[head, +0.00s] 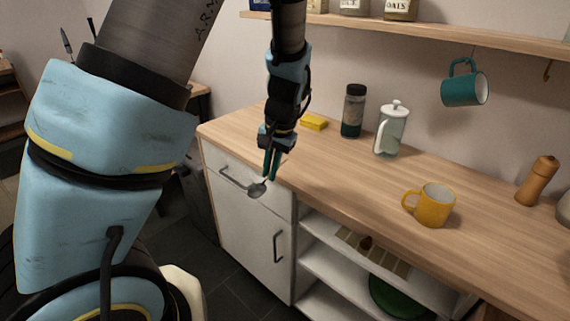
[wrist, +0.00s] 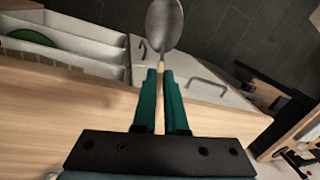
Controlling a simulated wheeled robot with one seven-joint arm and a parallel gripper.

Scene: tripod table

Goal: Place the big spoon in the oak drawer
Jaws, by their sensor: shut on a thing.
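My gripper (head: 270,168) is shut on the handle of the big spoon (head: 257,189), whose bowl points down and away from the fingers. In the wrist view, the grey bowl of the spoon (wrist: 163,25) extends beyond the teal fingertips (wrist: 160,74), and a short pale piece of handle shows between them. The spoon hangs in the air by the front edge of the counter, in front of a white drawer front (head: 225,172) with a bar handle. That drawer looks shut. I cannot make out a drawer with an oak front in either view.
The wooden counter (head: 340,185) bears a yellow mug (head: 432,205), a white pot (head: 390,130), a dark jar (head: 353,112), a yellow sponge (head: 313,121) and a pepper mill (head: 537,180). Below are a white door (head: 250,235) and open shelves (head: 325,262) with a green dish (head: 395,295).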

